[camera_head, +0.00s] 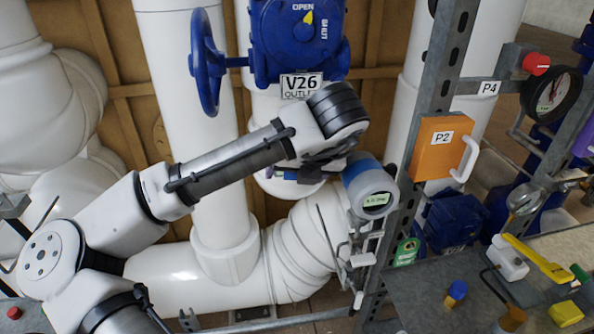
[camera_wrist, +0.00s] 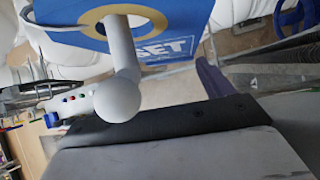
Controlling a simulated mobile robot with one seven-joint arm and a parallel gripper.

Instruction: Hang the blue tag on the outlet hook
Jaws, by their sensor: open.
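The blue tag (camera_wrist: 185,22) with white lettering and a tan ring around its hole is at the top of the wrist view. A pale hook (camera_wrist: 118,60) with a ball end appears to pass through the ring, so the tag seems to be around it. My gripper (camera_head: 300,168) is below the V26 outlet plate (camera_head: 300,86) in the head view. It is open; a dark pad of it fills the bottom of the wrist view, apart from the tag as far as I can tell. The tag and hook are mostly hidden by my wrist in the head view.
A blue valve (camera_head: 297,40) with a handwheel (camera_head: 206,62) is above my gripper. White pipes lie behind and below.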

